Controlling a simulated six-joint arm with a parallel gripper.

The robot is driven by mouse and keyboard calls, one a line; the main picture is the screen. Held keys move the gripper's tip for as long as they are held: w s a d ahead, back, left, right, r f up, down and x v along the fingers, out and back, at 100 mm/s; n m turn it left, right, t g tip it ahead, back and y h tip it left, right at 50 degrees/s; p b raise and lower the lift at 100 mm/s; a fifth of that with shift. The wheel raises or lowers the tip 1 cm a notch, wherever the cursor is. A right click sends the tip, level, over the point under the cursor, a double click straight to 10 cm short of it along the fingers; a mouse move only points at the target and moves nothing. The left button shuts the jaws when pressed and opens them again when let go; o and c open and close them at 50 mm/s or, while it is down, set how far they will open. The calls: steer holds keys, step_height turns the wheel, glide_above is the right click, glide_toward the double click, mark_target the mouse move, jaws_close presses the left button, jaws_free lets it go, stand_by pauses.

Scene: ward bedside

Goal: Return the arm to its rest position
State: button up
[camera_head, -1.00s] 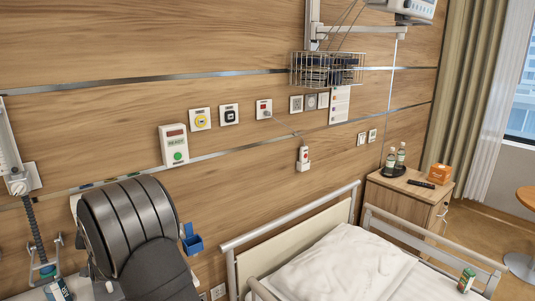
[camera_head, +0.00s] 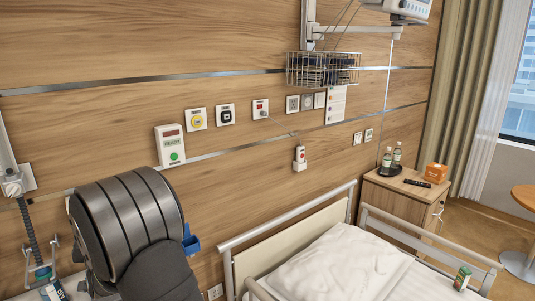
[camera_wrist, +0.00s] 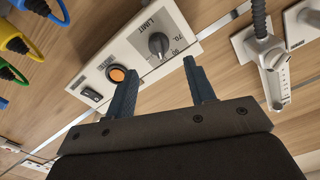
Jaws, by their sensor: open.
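My gripper (camera_wrist: 160,68) shows in the wrist view. Its two dark blue-grey fingers stand apart, and nothing is held between them. Beyond the fingers is a white wall panel (camera_wrist: 128,55) with an orange button, a black switch and a dial marked LIMIT. I cannot tell whether the fingertips touch the panel; they seem apart from it. In the head view, my dark ribbed arm link fills the lower left, and my gripper is hidden.
A blue wall holder (camera_head: 192,242) is partly behind my arm. A bed (camera_head: 330,262) with rails stands right of it. A bedside cabinet (camera_head: 405,190) carries bottles and an orange box (camera_head: 436,173). A white READY box (camera_head: 170,145) is on the wall. Coloured cables (camera_wrist: 20,45) hang at left in the wrist view.

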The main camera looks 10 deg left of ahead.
steer(key=v, duration=1.1)
steer(key=x, duration=1.7)
steer(key=s+d+m, duration=0.1)
steer(key=m, duration=0.2)
steer(key=s+d+m, duration=0.1)
steer(key=m, duration=0.2)
steer(key=s+d+m, duration=0.1)
steer(key=d+m, duration=0.1)
steer(key=shift+s+d+f+m, duration=0.1)
steer(key=shift+s+f+m, duration=0.15)
steer(key=shift+s+m, duration=0.15)
